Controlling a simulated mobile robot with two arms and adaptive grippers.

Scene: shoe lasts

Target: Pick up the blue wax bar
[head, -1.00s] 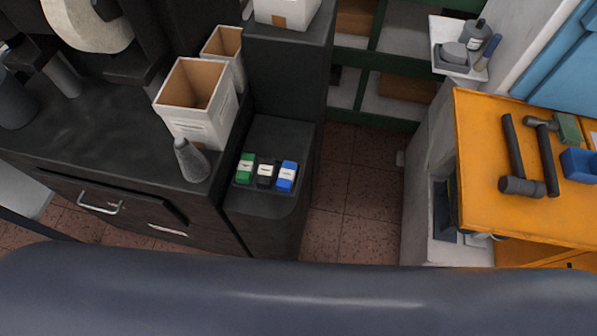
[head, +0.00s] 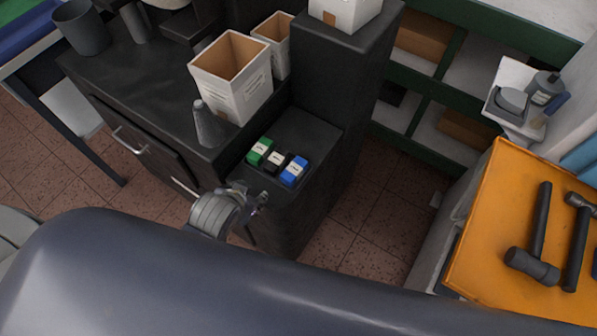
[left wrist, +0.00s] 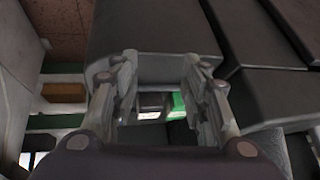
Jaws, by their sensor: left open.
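The blue wax bar (head: 294,171) has a white label and lies at the right end of a row of three on a low dark shelf. A black bar (head: 276,162) is in the middle and a green bar (head: 260,150) at the left. My left gripper (head: 252,194) is in front of the shelf, left of and nearer than the blue bar, apart from it. In the left wrist view the fingers (left wrist: 160,88) are spread and empty. The green bar (left wrist: 178,102) shows between them, beside a white label. I cannot make out the blue bar there. My right gripper is not in view.
An orange bench with hammers (head: 532,266) is at the right. Tiled floor (head: 370,225) lies free between.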

